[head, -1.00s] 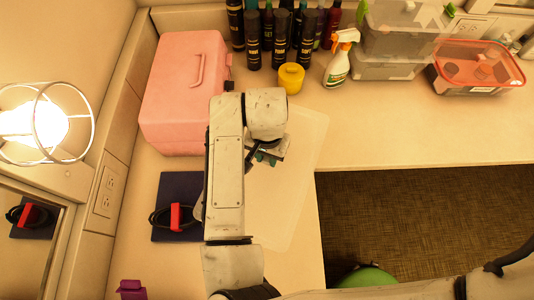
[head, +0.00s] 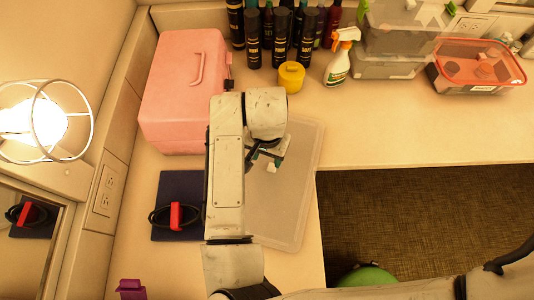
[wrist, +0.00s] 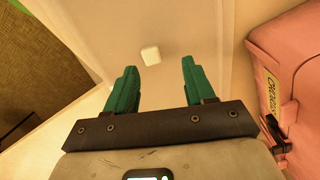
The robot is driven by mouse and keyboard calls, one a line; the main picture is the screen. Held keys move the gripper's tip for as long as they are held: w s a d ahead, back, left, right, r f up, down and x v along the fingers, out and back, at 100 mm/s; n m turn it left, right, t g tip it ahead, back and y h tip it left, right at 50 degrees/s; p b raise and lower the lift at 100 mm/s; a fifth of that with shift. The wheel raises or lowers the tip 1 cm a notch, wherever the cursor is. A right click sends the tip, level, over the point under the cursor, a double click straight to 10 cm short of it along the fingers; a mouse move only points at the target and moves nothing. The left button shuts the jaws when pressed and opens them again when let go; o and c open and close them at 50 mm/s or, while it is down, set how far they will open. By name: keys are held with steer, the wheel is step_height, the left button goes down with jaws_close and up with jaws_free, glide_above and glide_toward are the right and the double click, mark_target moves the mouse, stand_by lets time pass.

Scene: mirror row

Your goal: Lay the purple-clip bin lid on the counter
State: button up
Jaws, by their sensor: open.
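The bin lid (head: 293,205) is a translucent flat sheet lying on the counter, partly hidden behind my arm. A small white block-like knob (head: 271,167) stands out on it. No purple clip shows on the lid. In the wrist view, the lid (wrist: 110,25) lies beyond the fingers, and the knob (wrist: 150,55) appears between and just past the fingertips, clear of both. My gripper (wrist: 159,65) has teal fingers spread open and empty. In the head view, my gripper (head: 264,158) is over the lid, mostly hidden by my arm.
A pink case (head: 180,95) stands left of my arm. Bottles, a yellow jar (head: 291,77) and a spray bottle (head: 340,60) line the back. A red-lidded container (head: 475,66) is at right. A dark mat (head: 178,205) and a purple object (head: 131,289) are left.

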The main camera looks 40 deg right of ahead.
mark_target(268, 165)
step_height(268, 165, up, 12)
steer(key=shift+r+b, duration=0.25)
steer(key=shift+b, duration=0.2)
steer(key=w+d+r+n+t+h, duration=0.2)
steer(key=d+n+t+h, duration=0.25)
steer(key=d, duration=1.35)
steer(key=s+a+f+n+g+y, duration=0.1)
steer(key=s+a+f+n+y, duration=0.1)
steer(key=s+a+f, duration=0.3)
steer(key=s+a+f+n+g+y, duration=0.2)
steer(key=s+a+f+n, duration=0.2)
steer(key=s+f, duration=0.8)
steer(key=shift+s+a, duration=0.6)
steer(key=shift+s, duration=0.15)
steer(key=shift+n+g, duration=0.25)
steer(key=shift+c, duration=0.2)
